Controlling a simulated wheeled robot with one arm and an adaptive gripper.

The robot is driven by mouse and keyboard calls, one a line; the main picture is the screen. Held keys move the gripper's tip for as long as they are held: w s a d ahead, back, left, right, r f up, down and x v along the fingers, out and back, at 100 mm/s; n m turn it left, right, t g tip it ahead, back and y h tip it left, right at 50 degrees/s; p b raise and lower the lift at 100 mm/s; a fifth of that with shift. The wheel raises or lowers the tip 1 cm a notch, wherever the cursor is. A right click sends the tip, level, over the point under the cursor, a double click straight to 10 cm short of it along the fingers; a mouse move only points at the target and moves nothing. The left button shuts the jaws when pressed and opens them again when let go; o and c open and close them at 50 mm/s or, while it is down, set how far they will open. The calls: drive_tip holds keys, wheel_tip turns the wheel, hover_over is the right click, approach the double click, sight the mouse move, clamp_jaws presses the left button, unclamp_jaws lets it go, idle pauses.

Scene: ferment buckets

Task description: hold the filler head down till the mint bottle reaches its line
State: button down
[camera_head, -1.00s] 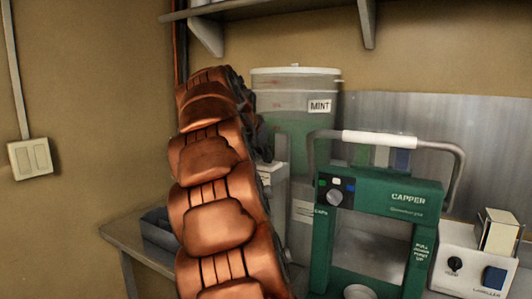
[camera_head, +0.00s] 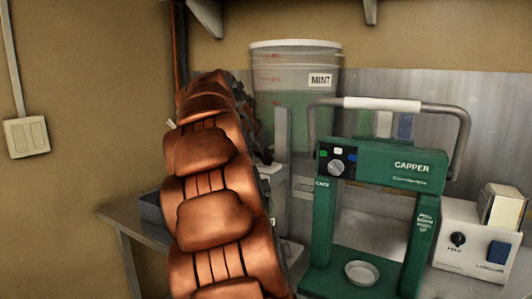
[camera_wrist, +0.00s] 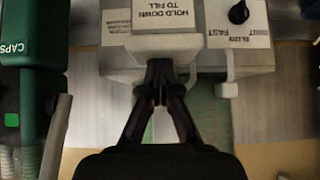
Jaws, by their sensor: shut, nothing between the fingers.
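The filler head is a pale grey box (camera_wrist: 115,62) at the top of the wrist view, with a "HOLD DOWN TO FILL" label (camera_wrist: 163,18). My gripper (camera_wrist: 160,68) is shut and empty, its fingertips overlapping the box's edge just below that label. I cannot tell whether they touch it. In the head view the copper-coloured arm covers my gripper and most of the filler. A tall clear bucket (camera_head: 295,125) labelled MINT, holding pale green liquid, stands behind. I cannot make out the mint bottle or its line.
The green capper (camera_head: 395,165) with its raised handle stands right of the arm, and its edge shows at left in the wrist view (camera_wrist: 33,40). A white labeller (camera_head: 465,240) stands further right. A speed knob (camera_wrist: 239,12) sits right of the fill label. A shelf hangs above.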

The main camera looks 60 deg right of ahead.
drive_tip(key=shift+s+a+f, duration=0.1)
drive_tip(key=shift+s+f, duration=0.1)
drive_tip(key=shift+f, duration=1)
idle(5.5)
wheel_tip(320, 180, up, 5)
drive_tip(key=shift+w+p, duration=0.1)
drive_tip(key=shift+p, duration=1.05)
drive_tip(key=b+v, duration=0.1)
drive_tip(key=v, duration=0.9)
drive_tip(key=shift+r, duration=0.6)
